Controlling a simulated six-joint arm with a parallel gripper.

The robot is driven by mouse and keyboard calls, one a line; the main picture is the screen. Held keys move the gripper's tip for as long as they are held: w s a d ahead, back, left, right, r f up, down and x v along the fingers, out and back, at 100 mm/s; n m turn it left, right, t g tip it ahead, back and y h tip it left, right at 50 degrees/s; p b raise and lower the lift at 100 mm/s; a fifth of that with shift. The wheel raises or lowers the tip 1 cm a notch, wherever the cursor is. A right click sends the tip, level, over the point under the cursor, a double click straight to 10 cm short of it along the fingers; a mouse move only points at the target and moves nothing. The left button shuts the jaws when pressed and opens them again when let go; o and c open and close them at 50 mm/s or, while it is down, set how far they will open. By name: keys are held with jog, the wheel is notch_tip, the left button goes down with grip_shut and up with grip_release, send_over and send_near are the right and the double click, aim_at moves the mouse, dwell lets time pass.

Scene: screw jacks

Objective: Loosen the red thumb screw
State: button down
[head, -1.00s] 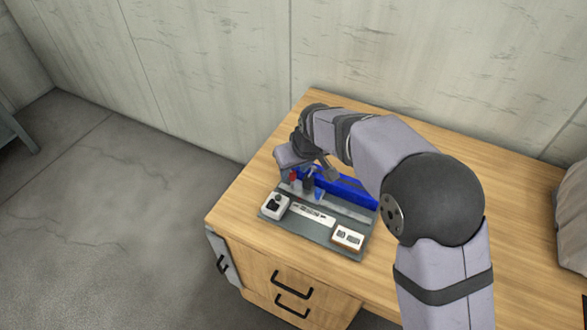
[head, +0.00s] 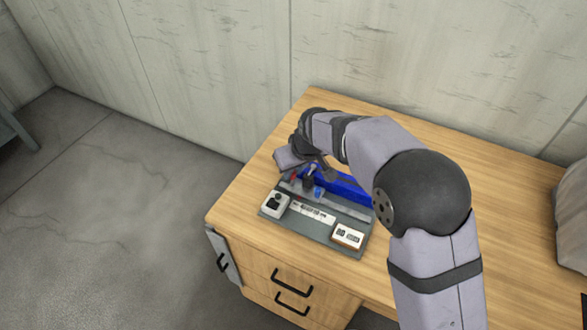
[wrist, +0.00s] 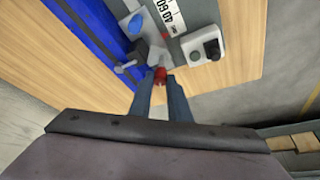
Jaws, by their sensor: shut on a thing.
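The red thumb screw (wrist: 160,76) sits between the tips of my gripper (wrist: 161,84) in the wrist view, at the end of the grey plate. My gripper is shut on it, with a finger on each side. In the head view the red screw (head: 294,176) is a small red spot beside the dark clamp part. My wrist and gripper come over it from the back left and hide part of it.
A blue block (head: 345,187) runs along the back of the grey base. A blue knob (wrist: 136,24) and a dark clamp with a handle (wrist: 138,53) stand close to the screw. A white box with a black knob (head: 275,204), a scale strip (head: 313,212) and a white display box (head: 348,236) lie in front.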

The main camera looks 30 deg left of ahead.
jog(key=n, duration=0.1)
jog(key=n+g+b, duration=0.1)
jog(key=n, duration=0.1)
jog(key=shift+w+f+y+b, duration=0.1)
jog(key=shift+w+y+b, duration=0.1)
jog(key=shift+y+b, duration=0.1)
jog(key=shift+n, duration=0.7)
jog(key=shift+g, duration=0.3)
jog(key=c, duration=1.7)
grip_release()
jog(key=shift+o, duration=0.2)
jog(key=b+v, duration=0.1)
jog(key=v, duration=0.6)
jog(key=shift+r, duration=0.25)
jog(key=shift+s+d, duration=0.1)
jog(key=shift+d, duration=0.05)
